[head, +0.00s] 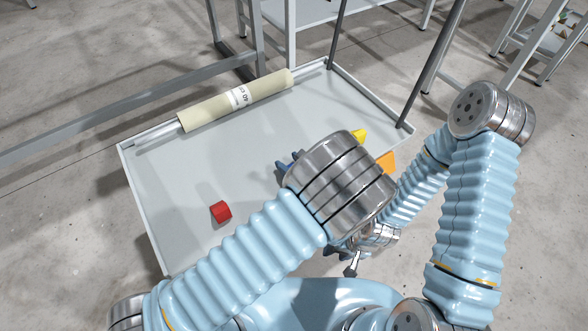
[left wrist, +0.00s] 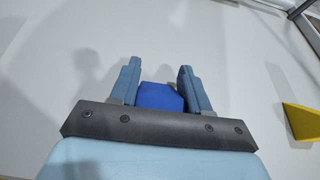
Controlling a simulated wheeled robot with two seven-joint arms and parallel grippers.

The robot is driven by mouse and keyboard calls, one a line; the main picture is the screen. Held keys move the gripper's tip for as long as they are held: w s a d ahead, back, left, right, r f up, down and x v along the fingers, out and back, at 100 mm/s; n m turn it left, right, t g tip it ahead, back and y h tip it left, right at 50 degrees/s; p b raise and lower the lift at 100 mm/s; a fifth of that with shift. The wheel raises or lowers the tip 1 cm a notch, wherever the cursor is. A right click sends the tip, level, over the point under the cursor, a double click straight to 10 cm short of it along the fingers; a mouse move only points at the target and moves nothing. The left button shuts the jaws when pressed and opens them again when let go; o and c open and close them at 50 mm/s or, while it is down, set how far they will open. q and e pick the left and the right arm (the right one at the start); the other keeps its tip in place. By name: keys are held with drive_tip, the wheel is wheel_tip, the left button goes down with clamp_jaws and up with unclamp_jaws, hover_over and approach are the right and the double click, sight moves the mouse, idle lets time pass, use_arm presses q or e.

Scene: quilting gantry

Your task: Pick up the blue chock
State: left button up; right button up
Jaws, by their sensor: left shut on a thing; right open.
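The blue chock (left wrist: 158,96) sits between the two fingers of my left gripper (left wrist: 158,82) in the left wrist view. The fingers are shut on it, one on each side. The pale tray surface shows around and beyond them; I cannot tell whether the chock touches it. In the head view my left gripper (head: 287,163) is over the middle of the tray, mostly hidden behind my metal wrist, and the chock is hard to make out there. My right gripper (head: 352,263) is open, low and near the tray's front edge, partly hidden by my left arm.
The grey tray (head: 160,185) has a raised rim. A red chock (head: 221,212) lies at its front left. A yellow chock (head: 360,135) and an orange chock (head: 386,162) lie to the right. A cream roll (head: 236,98) on a rod spans the back left. The tray's left part is mostly clear.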

use_arm(q)
drive_tip(key=shift+r, duration=0.55)
wheel_tip(320, 180, up, 3)
drive_tip(key=shift+s+f, duration=0.1)
drive_tip(key=shift+s, duration=0.05)
drive_tip(key=s+a+r+p, duration=0.1)
drive_tip(key=s+a+r, duration=0.5)
drive_tip(key=s+r, duration=0.45)
drive_tip(key=w+a+m+t+h, duration=0.1)
drive_tip(key=w+a+m+h, duration=0.2)
drive_tip(key=w+a, duration=0.8)
drive_tip(key=shift+w+a+r+t, duration=0.3)
drive_tip(key=shift+a+r, duration=0.1)
drive_tip(key=shift+a, duration=0.7)
